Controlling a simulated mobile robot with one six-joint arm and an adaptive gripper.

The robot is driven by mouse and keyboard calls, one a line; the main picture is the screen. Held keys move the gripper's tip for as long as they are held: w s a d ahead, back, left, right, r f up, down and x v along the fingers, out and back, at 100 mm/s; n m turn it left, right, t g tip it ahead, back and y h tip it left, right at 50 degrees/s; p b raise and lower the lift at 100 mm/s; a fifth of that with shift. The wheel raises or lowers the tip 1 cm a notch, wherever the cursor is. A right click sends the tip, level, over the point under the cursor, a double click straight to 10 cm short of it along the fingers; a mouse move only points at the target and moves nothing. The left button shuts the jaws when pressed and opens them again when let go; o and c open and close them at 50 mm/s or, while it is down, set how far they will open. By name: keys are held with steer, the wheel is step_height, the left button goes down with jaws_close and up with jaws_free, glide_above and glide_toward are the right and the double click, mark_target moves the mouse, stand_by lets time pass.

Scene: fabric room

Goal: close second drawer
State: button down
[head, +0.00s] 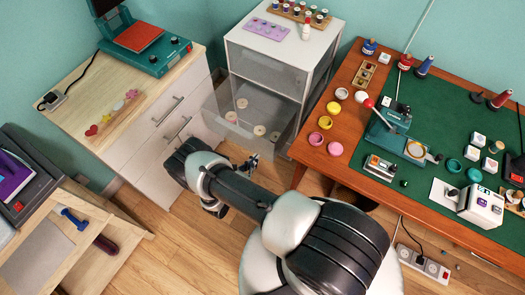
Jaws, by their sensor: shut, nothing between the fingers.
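A white cabinet (318,62) with see-through drawers stands at the back middle. Its upper drawer (266,70) appears shut. The drawer below it (272,125) is pulled out toward the front left and holds several pale round rolls. My gripper (252,163) is small in the view, low in front of the open drawer near its front right corner. Its fingers are shut and empty. I cannot tell whether it touches the drawer. My arm reaches up from the bottom of the view and hides part of the floor.
A wooden-topped cabinet (75,110) with handled drawers stands left of the open drawer, close to it. A table with a green mat (440,90) stands on the right. A low wooden unit (65,235) is at the lower left. Bare floor (165,235) lies between.

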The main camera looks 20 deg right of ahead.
mark_target(267, 145)
steer(key=x, duration=0.2)
steer(key=r+b+x, duration=0.1)
steer(key=x, duration=0.4)
steer(key=shift+w+d+r+b, duration=0.1)
steer(key=shift+d+r+b, duration=0.05)
steer(key=shift+b, duration=0.15)
